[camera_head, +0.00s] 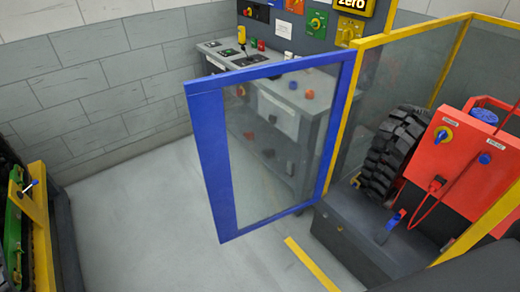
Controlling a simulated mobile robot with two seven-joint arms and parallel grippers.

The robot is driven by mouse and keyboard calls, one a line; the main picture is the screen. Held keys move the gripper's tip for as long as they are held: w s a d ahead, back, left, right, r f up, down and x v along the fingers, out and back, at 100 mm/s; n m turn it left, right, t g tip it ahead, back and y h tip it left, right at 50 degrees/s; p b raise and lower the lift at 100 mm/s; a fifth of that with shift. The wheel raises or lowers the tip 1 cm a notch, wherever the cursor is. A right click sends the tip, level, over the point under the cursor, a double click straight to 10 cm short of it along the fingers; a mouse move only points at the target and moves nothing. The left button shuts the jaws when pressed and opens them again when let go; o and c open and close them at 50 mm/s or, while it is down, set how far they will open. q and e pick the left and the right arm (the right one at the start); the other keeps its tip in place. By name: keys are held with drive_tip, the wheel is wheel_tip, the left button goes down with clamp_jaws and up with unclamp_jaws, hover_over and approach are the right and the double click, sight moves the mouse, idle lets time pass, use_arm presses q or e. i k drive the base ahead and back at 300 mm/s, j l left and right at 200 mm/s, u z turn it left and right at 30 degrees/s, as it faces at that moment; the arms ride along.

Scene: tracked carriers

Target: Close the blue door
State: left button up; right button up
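The blue door (210,160) has a thick blue frame around a clear pane. It stands open, swung out to the left of the yellow fence post (342,125) that its right edge meets. Through its pane I see part of a grey control bench. Neither of my grippers shows in the head view, so nothing is seen touching the door.
A grey control bench (212,46) with knobs stands behind the door. A red box (465,165) and a black tyre (392,150) sit inside the yellow-framed fence at right. Yellow-and-green equipment (40,215) stands at far left. Grey floor (150,225) left of the door is clear.

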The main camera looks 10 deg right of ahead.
sight(204, 96)
drive_tip(key=i+j+z, duration=0.45)
drive_tip(key=i+j, duration=0.35)
drive_tip(key=i+j+z, duration=0.2)
drive_tip(key=z, duration=0.25)
drive_tip(key=i+j+z, duration=0.1)
drive_tip(key=j+z, duration=1.1)
drive_tip(key=z, duration=0.2)
drive_tip(key=j+z, duration=0.5)
drive_tip(key=j, duration=0.2)
drive_tip(key=k+j+z, duration=0.1)
drive_tip(key=j+z, duration=0.35)
drive_tip(key=j, duration=0.25)
